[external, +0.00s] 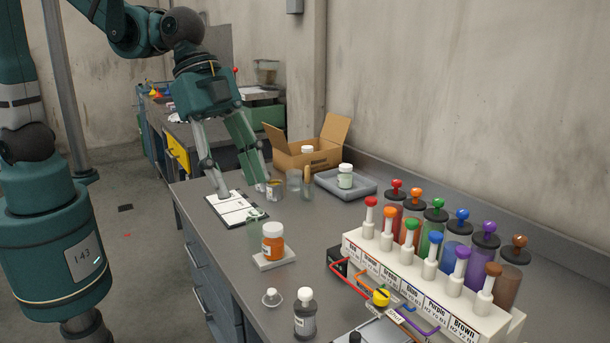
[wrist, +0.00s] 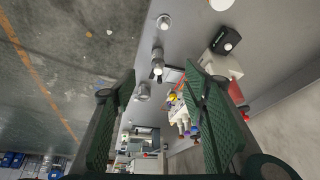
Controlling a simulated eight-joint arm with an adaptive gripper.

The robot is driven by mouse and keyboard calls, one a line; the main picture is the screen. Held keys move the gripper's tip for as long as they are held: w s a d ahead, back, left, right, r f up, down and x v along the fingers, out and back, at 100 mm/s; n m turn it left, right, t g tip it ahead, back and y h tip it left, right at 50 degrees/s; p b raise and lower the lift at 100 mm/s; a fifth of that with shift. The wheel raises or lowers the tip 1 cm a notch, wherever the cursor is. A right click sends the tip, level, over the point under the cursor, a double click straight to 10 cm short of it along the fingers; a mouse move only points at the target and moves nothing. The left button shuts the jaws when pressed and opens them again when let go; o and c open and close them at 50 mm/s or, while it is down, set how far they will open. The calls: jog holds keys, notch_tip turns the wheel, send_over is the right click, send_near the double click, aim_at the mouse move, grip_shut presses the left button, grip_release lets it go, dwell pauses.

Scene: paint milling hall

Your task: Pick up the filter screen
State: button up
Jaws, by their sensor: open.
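I cannot pick out the filter screen with certainty in either view. My gripper (external: 240,188) is open above the far-left part of the grey bench, over a white sheet on a dark board (external: 236,212). Its two fingers point down and are spread apart, with nothing seen held between them. A small metal can (external: 274,190) and a clear beaker (external: 294,181) stand just right of the fingers. In the wrist view the open fingers (wrist: 162,78) frame the bench. What lies right under the fingertips is partly hidden.
An orange bottle (external: 273,240) stands on a white pad, with a dark bottle (external: 305,315) nearer the camera. A rack of coloured vials (external: 430,285) fills the right. A cardboard box (external: 312,150) and a grey tray (external: 362,187) stand by the wall.

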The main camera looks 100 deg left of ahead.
aim_at(303, 303)
jog(key=w+d+f+m+g+h+b, duration=0.1)
jog(key=w+d+f+m, duration=0.2)
jog(key=w+f, duration=0.9)
jog(key=shift+w+d+f, duration=0.25)
jog(key=shift+d+f, duration=0.95)
jog(key=shift+f, duration=0.85)
jog(key=shift+x, duration=1.3)
jog(key=shift+f, duration=0.1)
jog(key=shift+b+x, duration=0.35)
jog(key=shift+x, duration=2.15)
jog(key=shift+d, duration=0.1)
jog(key=c, duration=1.1)
